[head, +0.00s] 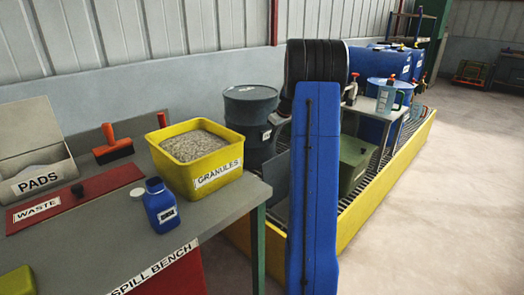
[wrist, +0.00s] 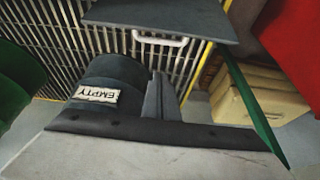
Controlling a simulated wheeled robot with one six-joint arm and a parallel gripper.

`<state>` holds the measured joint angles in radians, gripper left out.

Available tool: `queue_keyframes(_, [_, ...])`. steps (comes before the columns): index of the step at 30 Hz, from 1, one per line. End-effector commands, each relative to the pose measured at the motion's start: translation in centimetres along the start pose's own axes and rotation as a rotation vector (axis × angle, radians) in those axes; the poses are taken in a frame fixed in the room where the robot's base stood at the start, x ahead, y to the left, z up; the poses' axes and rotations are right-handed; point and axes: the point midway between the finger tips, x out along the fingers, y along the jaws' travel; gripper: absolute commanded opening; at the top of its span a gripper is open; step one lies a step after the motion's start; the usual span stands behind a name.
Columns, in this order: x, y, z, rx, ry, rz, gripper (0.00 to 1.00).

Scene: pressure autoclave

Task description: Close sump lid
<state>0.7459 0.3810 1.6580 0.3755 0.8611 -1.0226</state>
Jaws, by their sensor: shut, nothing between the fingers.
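A dark grey panel (wrist: 165,18) with a white bar handle (wrist: 160,40), which I take to be the sump lid, is at the top of the wrist view. It appears raised off the slatted grating (wrist: 60,35), though its exact tilt is hard to tell. In the head view, a grey panel (head: 276,182) that may be the same lid shows partly behind my blue arm. My gripper's fingers (wrist: 159,76) are together and empty in the wrist view, apart from the handle. My arm hides the gripper in the head view.
A dark drum (head: 250,110) stands on the yellow-edged bund (head: 385,190); the wrist view shows a drum labelled EMPTY (wrist: 110,72). A green box (head: 354,165) is right of my arm. The spill bench (head: 225,200) is at left, its green leg (wrist: 250,100) close by.

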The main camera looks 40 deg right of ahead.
Motion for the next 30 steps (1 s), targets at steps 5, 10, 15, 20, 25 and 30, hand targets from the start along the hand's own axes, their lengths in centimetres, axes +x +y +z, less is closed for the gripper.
queue_keyframes(5, [0.4,0.1,0.0,0.0,0.0,0.0,0.0])
queue_keyframes(10, [2.3,0.1,0.0,0.001,-0.001,-0.002,0.0])
queue_keyframes(15, [5.3,0.1,0.1,0.001,-0.001,-0.002,0.0])
queue_keyframes(20, [8.2,0.0,0.1,0.0,-0.002,-0.002,0.0])
queue_keyframes(25, [9.8,0.1,0.7,0.003,0.001,0.001,0.0])
queue_keyframes(30, [9.1,0.1,2.7,0.002,0.0,0.001,0.0])
